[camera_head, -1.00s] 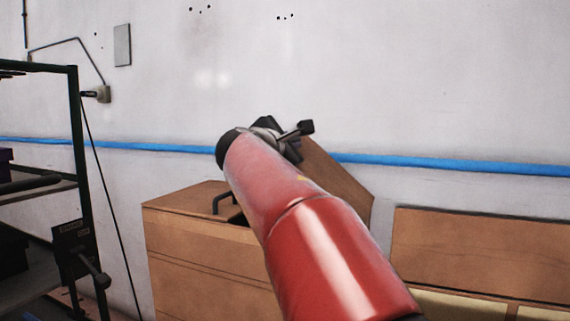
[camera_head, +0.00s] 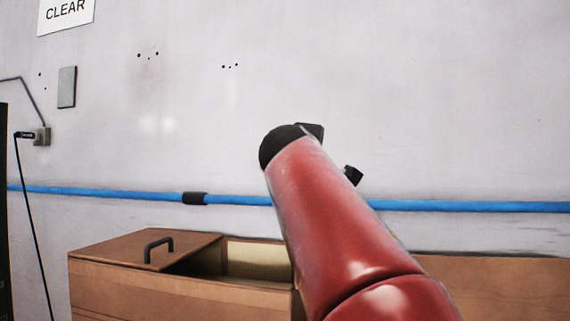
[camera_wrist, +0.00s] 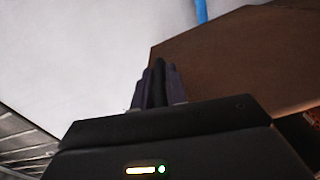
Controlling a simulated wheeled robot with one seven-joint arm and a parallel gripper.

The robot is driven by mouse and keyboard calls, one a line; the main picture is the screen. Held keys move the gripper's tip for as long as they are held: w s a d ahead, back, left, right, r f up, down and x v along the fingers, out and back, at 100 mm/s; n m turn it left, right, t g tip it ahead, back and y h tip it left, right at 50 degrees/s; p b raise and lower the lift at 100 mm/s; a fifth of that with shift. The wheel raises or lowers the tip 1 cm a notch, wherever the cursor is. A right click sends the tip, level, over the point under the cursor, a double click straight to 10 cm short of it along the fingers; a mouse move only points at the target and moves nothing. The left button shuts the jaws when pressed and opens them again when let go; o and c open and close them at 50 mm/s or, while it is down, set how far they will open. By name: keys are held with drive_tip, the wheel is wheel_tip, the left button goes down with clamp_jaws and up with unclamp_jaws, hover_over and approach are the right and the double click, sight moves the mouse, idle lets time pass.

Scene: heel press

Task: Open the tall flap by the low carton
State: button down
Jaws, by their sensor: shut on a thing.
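In the wrist view my gripper (camera_wrist: 158,88) has its dark fingers close together on a narrow black piece, which looks like a flap handle. A large brown panel (camera_wrist: 235,60), seemingly the tall flap, spreads right beside the fingertips. In the head view my red arm covers the gripper's fingers and that flap. A brown carton (camera_head: 170,297) stands at lower left. Its left flap (camera_head: 115,247) lies flat and carries a black handle (camera_head: 158,248). To the right of that flap the carton top is open and shows a pale inside (camera_head: 255,258). I cannot tell which carton is the low one.
Another brown carton (camera_head: 490,285) shows at lower right, partly behind my arm. A white wall with a blue pipe (camera_head: 480,207) runs behind the cartons. A dark cable (camera_head: 30,230) hangs at far left.

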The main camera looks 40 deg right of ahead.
drive_tip(key=shift+s+d+r+m, duration=0.1)
drive_tip(key=shift+s+d+m, duration=0.45)
drive_tip(key=shift+s, duration=0.4)
drive_tip(key=shift+d, duration=0.1)
drive_tip(key=c, duration=1.5)
unclamp_jaws()
drive_tip(key=shift+o, duration=0.2)
drive_tip(key=shift+f, duration=0.2)
drive_tip(key=b+v, duration=0.2)
drive_tip(key=v, duration=0.5)
drive_tip(key=shift+s+a, duration=0.25)
drive_tip(key=shift+a, duration=0.1)
